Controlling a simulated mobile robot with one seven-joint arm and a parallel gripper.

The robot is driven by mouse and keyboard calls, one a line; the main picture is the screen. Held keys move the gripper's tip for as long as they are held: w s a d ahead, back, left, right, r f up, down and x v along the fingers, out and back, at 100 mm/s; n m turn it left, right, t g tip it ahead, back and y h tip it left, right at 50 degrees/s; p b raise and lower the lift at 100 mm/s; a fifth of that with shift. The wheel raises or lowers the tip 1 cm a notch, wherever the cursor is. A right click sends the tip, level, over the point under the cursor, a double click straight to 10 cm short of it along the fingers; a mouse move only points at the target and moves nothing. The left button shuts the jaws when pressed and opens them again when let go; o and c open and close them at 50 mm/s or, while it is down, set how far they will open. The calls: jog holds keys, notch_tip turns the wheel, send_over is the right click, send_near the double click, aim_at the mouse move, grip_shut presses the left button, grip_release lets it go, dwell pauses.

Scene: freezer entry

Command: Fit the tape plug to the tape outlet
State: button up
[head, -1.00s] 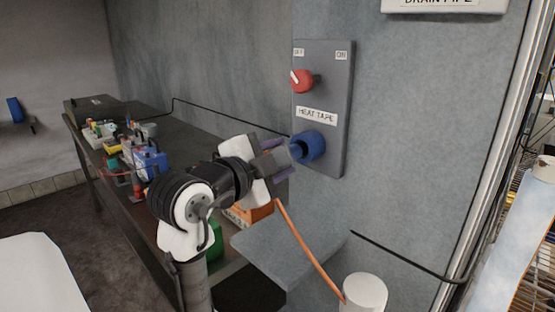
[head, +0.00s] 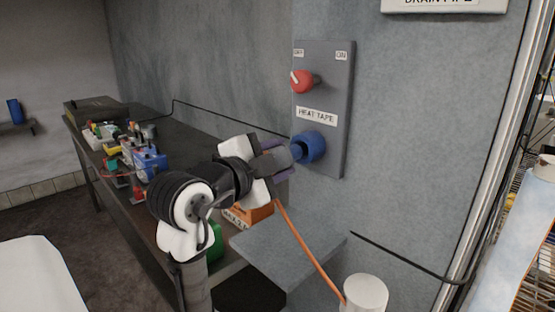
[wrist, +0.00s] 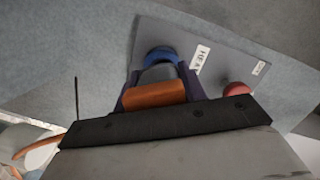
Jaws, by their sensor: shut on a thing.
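The tape outlet (head: 311,147) is a blue round socket on the grey panel (head: 337,160), under the HEAT TAPE label. My gripper (head: 279,160) is shut on the tape plug (head: 293,153), a grey body with an orange cable. In the wrist view the plug (wrist: 154,92) shows orange at its back and grey in front, between the purple fingers. Its front end is at the mouth of the blue outlet (wrist: 161,57). I cannot tell how deep it sits, as the contact is hidden.
Below is a grey shelf (head: 285,250). The orange cable (head: 308,248) runs down to a white cylinder (head: 365,292). A bench (head: 190,140) with colourful items stands behind my arm at left.

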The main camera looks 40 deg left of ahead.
jog(key=shift+w+d, duration=0.15)
jog(key=shift+w, duration=1.3)
dwell(0.3)
jog(key=shift+s, duration=0.15)
jog(key=shift+s+m, duration=0.55)
jog(key=shift+m, duration=0.25)
jog(key=s+m, duration=0.2)
jog(key=s+m+t, duration=0.1)
jog(key=s+m, duration=0.1)
jog(key=m, duration=0.1)
jog(key=s+m, duration=0.2)
jog(key=m, duration=0.1)
jog(key=shift+a+r+t, duration=0.15)
jog(key=shift+a+t, duration=0.25)
jog(key=shift+s+m, duration=0.8)
jog(key=shift+m, duration=0.3)
jog(key=shift+b, duration=0.9)
jog(key=shift+w+d+b, duration=0.15)
jog(key=shift+w+b, duration=0.1)
jog(key=shift+w, duration=1.25)
jog(key=shift+w+d+b, duration=0.1)
jog(key=shift+w+b, duration=0.1)
jog(key=shift+w, duration=1.25)
jog(key=shift+b, duration=1.05)
